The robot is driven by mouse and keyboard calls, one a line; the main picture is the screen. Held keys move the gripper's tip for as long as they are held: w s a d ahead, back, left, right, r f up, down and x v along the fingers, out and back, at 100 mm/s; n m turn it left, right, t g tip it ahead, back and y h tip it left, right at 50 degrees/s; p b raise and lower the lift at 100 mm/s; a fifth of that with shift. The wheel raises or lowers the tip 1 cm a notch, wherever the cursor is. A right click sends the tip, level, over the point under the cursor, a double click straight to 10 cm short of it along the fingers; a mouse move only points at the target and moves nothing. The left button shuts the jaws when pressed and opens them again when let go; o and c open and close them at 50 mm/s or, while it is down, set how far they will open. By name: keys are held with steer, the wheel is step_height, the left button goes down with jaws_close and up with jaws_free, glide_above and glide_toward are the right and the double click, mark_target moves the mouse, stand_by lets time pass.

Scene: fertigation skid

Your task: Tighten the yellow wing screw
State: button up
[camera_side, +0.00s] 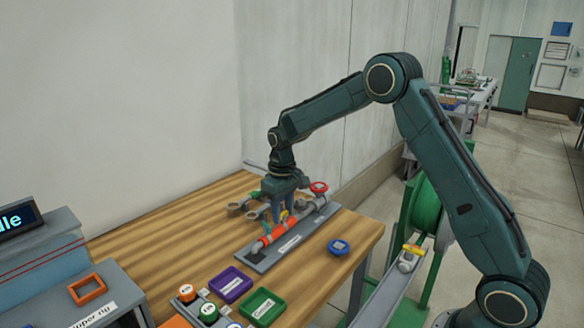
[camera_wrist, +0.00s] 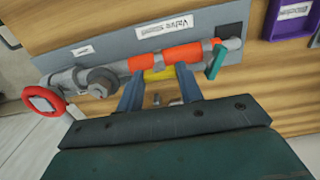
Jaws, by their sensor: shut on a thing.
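The yellow wing screw (camera_wrist: 158,75) shows in the wrist view beside an orange pipe section (camera_wrist: 165,57), between the two fingers of my gripper (camera_wrist: 160,92). The jaws are shut on it, and the fingers hide part of it. In the side view my gripper (camera_side: 274,212) points down over the pipe on its grey mounting plate (camera_side: 262,262). Only a small bit of yellow shows there, so the screw's angle is hard to tell.
A red handwheel (camera_wrist: 45,101), a grey knob (camera_wrist: 100,82) and a teal lever (camera_wrist: 216,62) sit along the pipe. The table's left-back area is clear.

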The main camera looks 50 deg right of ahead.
mark_target(283, 213)
stand_by(0.4)
steer(key=o, duration=1)
step_height(283, 213, up, 14)
steer(key=shift+f, duration=0.1)
stand_by(0.4)
